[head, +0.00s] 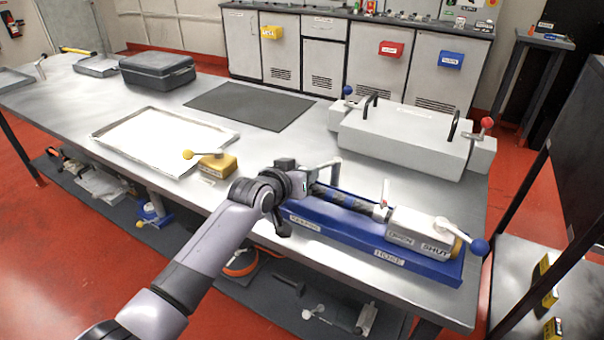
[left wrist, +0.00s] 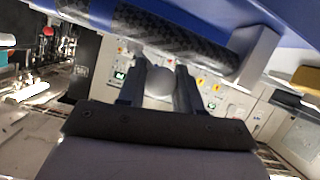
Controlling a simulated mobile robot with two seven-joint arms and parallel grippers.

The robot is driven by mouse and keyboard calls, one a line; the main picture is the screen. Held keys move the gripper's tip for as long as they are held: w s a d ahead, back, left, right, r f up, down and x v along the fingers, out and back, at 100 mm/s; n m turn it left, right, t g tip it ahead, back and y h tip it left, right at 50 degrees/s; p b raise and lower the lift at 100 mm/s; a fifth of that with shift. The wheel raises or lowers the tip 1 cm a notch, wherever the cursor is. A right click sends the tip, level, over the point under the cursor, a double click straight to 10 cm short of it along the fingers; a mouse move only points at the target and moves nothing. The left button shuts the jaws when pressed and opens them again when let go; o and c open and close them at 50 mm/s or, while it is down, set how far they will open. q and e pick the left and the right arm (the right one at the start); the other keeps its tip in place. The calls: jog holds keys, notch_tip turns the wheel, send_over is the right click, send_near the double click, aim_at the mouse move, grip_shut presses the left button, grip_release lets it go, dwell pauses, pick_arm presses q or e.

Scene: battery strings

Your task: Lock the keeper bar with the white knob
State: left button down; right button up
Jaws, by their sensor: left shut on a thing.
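My left gripper (head: 306,178) is at the left end of the blue hose fixture (head: 345,232) on the steel table. In the left wrist view its two fingers (left wrist: 161,85) are shut on a white round knob (left wrist: 158,82). The head view hides this knob behind my gripper. A dark braided hose (head: 345,199) lies along the fixture and also shows in the left wrist view (left wrist: 172,38). A grey upright piece (head: 336,170) stands just right of my gripper; I cannot tell if it is the keeper bar. My right gripper is not in view.
On the fixture's right are a small white lever (head: 385,192) and a white block (head: 420,229) marked OPEN and SHUT, with a blue ball handle (head: 480,247). A yellow block (head: 216,166), metal tray (head: 112,136) and large white box (head: 400,145) stand nearby. The dark mat (head: 250,105) is clear.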

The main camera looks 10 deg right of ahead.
pick_arm(q)
jog(key=shift+s+d, duration=0.2)
jog(key=shift+d, duration=0.15)
jog(key=c, duration=0.8)
grip_release()
jog(key=shift+s+a+r, duration=0.1)
jog(key=shift+a, duration=0.15)
jog(key=shift+p+v, duration=0.45)
jog(key=shift+v, duration=0.5)
jog(key=shift+p+v, duration=0.3)
jog(key=shift+v, duration=2.15)
